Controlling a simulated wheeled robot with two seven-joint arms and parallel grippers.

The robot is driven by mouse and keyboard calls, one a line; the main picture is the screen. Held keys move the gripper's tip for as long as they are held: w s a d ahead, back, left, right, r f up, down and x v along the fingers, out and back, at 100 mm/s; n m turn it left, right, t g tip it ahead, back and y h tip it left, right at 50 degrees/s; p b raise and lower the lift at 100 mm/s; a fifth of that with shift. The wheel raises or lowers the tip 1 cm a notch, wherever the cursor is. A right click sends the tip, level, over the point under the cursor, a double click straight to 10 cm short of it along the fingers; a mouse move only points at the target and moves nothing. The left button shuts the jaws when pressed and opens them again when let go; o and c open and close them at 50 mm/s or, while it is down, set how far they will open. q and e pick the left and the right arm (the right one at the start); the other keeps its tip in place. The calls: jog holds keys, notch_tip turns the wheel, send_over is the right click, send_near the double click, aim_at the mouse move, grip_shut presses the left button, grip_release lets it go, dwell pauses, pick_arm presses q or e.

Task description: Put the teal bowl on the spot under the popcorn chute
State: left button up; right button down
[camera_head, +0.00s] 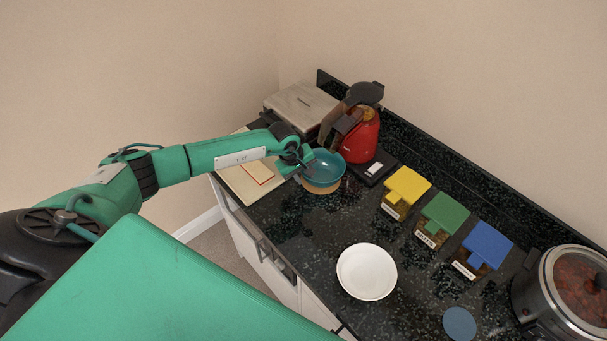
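The teal bowl (325,168) is upright at the back left of the dark counter, over a round tan spot (322,190) whose front edge shows below it. I cannot tell whether the bowl rests on the spot or is just above it. The red popcorn machine (362,142) stands right behind the bowl, to its right. My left gripper (306,161) is at the bowl's left rim. Its fingers are small and overlap the rim, so I cannot tell whether they grip it. My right gripper is not in view.
A white bowl (366,271) sits at the front middle of the counter. Containers with yellow (407,185), green (445,212) and blue (487,244) lids line the back. A pot (565,290), a blue disc (459,323), a board (243,185) and a grey-topped appliance (300,104) also show.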

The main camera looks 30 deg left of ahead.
pick_arm(q)
jog(key=shift+w, duration=0.1)
jog(key=shift+a+r, duration=0.1)
jog(key=shift+r, duration=0.15)
jog(key=b+v, duration=0.4)
jog(key=v, duration=0.7)
jog(key=shift+r, duration=0.25)
